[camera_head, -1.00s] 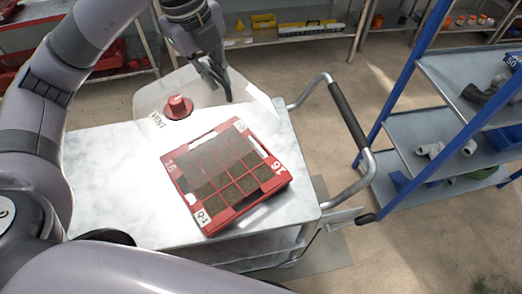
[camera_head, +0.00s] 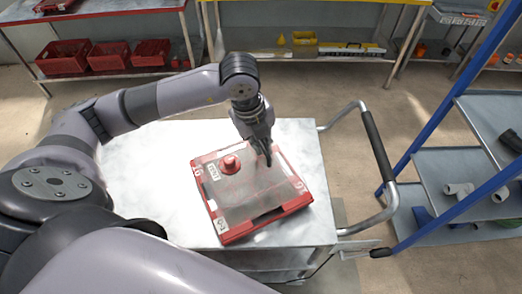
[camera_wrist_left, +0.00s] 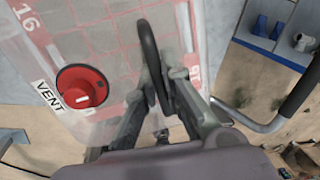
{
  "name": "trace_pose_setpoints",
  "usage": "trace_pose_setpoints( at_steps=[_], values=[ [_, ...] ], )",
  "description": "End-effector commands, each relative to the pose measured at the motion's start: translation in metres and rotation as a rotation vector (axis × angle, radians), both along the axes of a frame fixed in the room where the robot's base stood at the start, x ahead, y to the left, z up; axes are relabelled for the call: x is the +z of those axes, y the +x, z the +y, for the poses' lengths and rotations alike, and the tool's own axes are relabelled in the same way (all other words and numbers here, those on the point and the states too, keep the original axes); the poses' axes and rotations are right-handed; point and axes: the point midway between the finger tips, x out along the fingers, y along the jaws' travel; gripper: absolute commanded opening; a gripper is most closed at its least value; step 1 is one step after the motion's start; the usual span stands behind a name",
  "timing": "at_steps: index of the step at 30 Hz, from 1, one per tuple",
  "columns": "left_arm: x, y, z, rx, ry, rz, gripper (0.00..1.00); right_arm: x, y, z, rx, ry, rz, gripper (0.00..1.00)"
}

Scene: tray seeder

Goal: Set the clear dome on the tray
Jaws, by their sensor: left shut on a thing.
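The red tray (camera_head: 238,233) lies on the cart top, with white number labels on its rim. The clear dome (camera_head: 245,200) is over the tray and covers most of it; a red vent knob (camera_head: 231,164) and a VENT label are on it. In the left wrist view the dome (camera_wrist_left: 98,128) shows over the tray's grid, with the vent knob (camera_wrist_left: 82,90) at left. My left gripper (camera_head: 268,158) is at the dome's far right side, shut on its dark handle (camera_wrist_left: 152,60). Whether the dome touches the tray all round I cannot tell. My right gripper is out of view.
The metal cart top (camera_head: 150,190) is clear to the left of the tray. The cart's push handle (camera_head: 378,150) is at right. A blue-framed shelf (camera_head: 440,170) with pipe fittings stands further right. Benches with red bins (camera_head: 110,55) are behind.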

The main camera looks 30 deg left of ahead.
Motion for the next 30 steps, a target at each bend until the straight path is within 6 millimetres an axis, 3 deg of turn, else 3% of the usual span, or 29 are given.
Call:
trace_pose_setpoints(
  at_steps=[7, 14, 15, 24, 30],
  values=[
    [-0.034, -0.001, 0.000, 0.002, 0.001, 0.003, 0.00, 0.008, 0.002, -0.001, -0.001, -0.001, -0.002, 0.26],
    [-0.038, 0.000, 0.000, 0.000, 0.000, 0.000, 0.00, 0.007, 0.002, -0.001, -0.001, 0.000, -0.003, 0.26],
    [-0.039, 0.000, 0.000, 0.000, 0.001, 0.001, 0.09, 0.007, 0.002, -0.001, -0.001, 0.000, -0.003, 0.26],
    [-0.038, 0.000, 0.000, 0.000, 0.001, 0.001, 0.28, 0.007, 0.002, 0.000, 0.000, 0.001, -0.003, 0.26],
    [-0.038, 0.000, 0.000, 0.000, 0.001, 0.001, 0.28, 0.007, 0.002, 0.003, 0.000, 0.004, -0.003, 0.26]
  ],
)
